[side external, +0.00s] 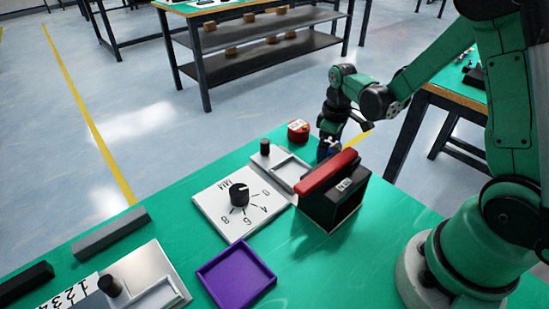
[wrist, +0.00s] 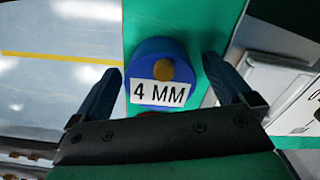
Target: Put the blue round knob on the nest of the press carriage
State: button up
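The blue round knob (wrist: 150,58) stands on the green bench between my fingers in the wrist view. It has a white "4 MM" label and a tan round spot on top. My gripper (wrist: 165,82) is open, one finger on each side of the knob, with a clear gap on the right and a small one on the left. In the side view my gripper (side external: 332,148) is low at the bench's far edge, and the knob is mostly hidden. Two plates with pale rectangular frames, one near the gripper (side external: 289,168) and one at front left (side external: 160,298), show; I cannot tell which is the press carriage nest.
A red round knob (side external: 298,131) sits close left of my gripper. A black box with a red top (side external: 330,172) stands just in front. A white dial panel (side external: 225,208), purple tray (side external: 236,275) and grey bar (side external: 110,233) lie further left.

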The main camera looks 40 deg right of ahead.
notch_tip(320, 180, up, 5)
jog(key=shift+r, duration=0.15)
jog(key=shift+a+r, duration=0.15)
jog(key=shift+r, duration=0.2)
jog(key=s+a+r+m+t, duration=0.3)
jog(key=s+a+r+t, duration=0.1)
jog(key=a+r+t, duration=0.2)
jog(key=shift+a+r, duration=0.7)
jog(key=shift+a, duration=0.5)
jog(key=shift+o, duration=0.2)
jog(key=shift+s+a+r+m+t, duration=0.1)
jog(key=shift+s+a+m+t, duration=0.25)
jog(key=shift+t, duration=0.25)
